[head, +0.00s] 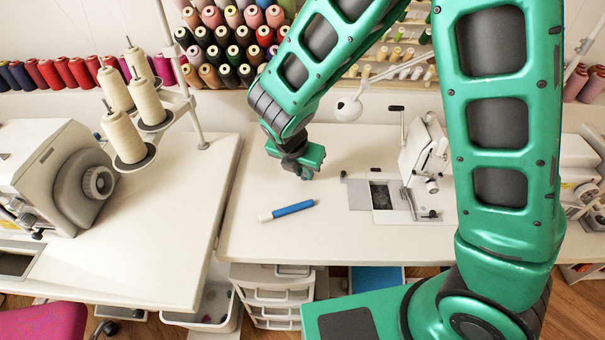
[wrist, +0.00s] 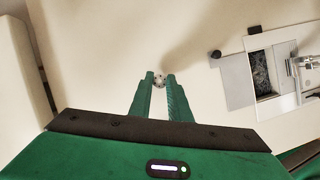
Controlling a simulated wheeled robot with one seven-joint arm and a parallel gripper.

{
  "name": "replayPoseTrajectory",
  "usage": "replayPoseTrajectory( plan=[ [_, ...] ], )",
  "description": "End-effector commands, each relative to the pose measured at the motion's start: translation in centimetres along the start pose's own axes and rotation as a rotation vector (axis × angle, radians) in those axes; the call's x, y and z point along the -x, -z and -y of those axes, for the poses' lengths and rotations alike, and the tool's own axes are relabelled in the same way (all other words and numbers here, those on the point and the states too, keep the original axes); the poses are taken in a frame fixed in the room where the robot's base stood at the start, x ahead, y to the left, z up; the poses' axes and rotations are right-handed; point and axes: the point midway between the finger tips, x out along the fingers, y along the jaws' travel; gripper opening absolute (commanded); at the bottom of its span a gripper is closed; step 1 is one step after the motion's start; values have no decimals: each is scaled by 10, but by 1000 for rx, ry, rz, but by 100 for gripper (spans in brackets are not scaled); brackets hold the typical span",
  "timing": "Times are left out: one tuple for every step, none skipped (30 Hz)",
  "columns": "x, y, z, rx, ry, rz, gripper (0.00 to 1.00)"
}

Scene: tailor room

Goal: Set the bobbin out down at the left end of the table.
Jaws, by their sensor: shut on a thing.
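My gripper (head: 306,175) is over the back left part of the middle table (head: 262,182), pointing down, with its fingertips low near the top. In the wrist view my gripper (wrist: 159,82) is shut on the bobbin (wrist: 159,80), a small grey metallic disc with dark holes between the fingertips. In the head view the fingers hide the bobbin. I cannot tell whether it touches the table.
A blue and white pen-like tool (head: 287,210) lies in front of my gripper. A sewing machine (head: 425,155) stands to the right. A separate table (head: 150,245) with a serger (head: 70,175) is at left. The table's left end is clear.

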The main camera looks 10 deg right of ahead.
Motion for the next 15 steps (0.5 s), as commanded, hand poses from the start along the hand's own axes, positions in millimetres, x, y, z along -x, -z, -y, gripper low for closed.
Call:
replayPoseTrajectory(
  plan=[
    [-8, 3, 1, 2, 4, -1, 0],
    [-10, 4, 1, 2, 3, -1, 0],
    [-13, 6, 1, 2, 2, 0, 0],
    [-14, 6, 1, 1, 2, 0, 0],
    [-14, 6, 0, 1, 1, 0, 0],
    [-14, 6, 0, 0, 1, 0, 0],
    [-14, 6, 0, 0, 0, 0, 0],
    [-13, 6, 0, 0, 0, 0, 0],
    [-13, 6, 0, 0, 0, 0, 0],
    [-13, 6, 0, 0, 0, 0, 0],
    [-14, 6, 0, 1, 0, 0, 0],
    [-14, 6, 0, 1, 0, 0, 0],
    [-15, 7, 0, 1, 1, 0, 0],
    [-16, 7, 0, 1, 1, -1, 0],
    [-15, 7, 0, 1, 0, 0, 26]
  ],
)
